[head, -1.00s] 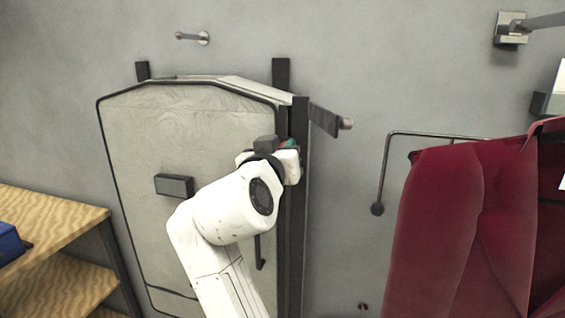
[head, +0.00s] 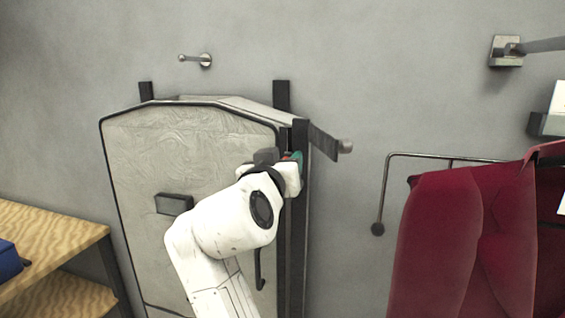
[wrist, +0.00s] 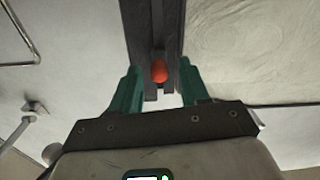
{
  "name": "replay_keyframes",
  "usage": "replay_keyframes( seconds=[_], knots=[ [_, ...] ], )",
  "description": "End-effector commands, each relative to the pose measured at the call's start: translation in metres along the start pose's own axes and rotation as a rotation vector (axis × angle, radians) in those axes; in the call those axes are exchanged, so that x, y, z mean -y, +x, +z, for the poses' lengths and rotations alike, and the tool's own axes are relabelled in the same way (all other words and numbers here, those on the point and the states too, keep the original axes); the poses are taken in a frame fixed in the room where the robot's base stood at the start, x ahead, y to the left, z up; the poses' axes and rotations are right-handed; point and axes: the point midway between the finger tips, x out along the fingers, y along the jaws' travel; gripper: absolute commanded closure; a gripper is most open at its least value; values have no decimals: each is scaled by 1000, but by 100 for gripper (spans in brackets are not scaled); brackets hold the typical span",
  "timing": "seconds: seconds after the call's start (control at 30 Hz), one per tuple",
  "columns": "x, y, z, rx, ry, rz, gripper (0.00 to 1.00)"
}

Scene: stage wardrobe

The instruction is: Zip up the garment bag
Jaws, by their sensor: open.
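The pale grey garment bag (head: 135,150) with dark edging hangs against the wall at the left in the head view. Its front also shows in the wrist view (wrist: 245,50). A dark zip strip (wrist: 155,20) runs up the wrist view, with a round orange-red pull (wrist: 159,71) on it. My gripper (wrist: 158,83) is open, its green fingers on either side of the pull; I cannot tell whether they touch it. In the head view my gripper (head: 297,160) is at the upper right edge of the bag, and my white arm hides part of the bag and strip.
A dark red garment (head: 440,235) hangs at the right, near a bent metal rail (head: 383,190). A wooden shelf (head: 50,235) with a blue item (head: 8,260) stands at the left. A wall peg (head: 195,60) sits above the bag; bare wall lies between bag and red garment.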

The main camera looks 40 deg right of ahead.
Motion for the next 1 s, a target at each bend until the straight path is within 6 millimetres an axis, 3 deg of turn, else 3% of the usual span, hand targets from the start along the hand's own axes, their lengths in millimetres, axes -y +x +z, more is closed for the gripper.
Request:
replay_keyframes(
  seconds=[0.23, 0.7, 1.0],
  knots=[
    [1, -10, 2, 1, 0, -2, 55],
    [1, -91, 1, -1, 0, -2, 55],
    [0, -108, 0, 0, 0, 0, 55]
  ],
)
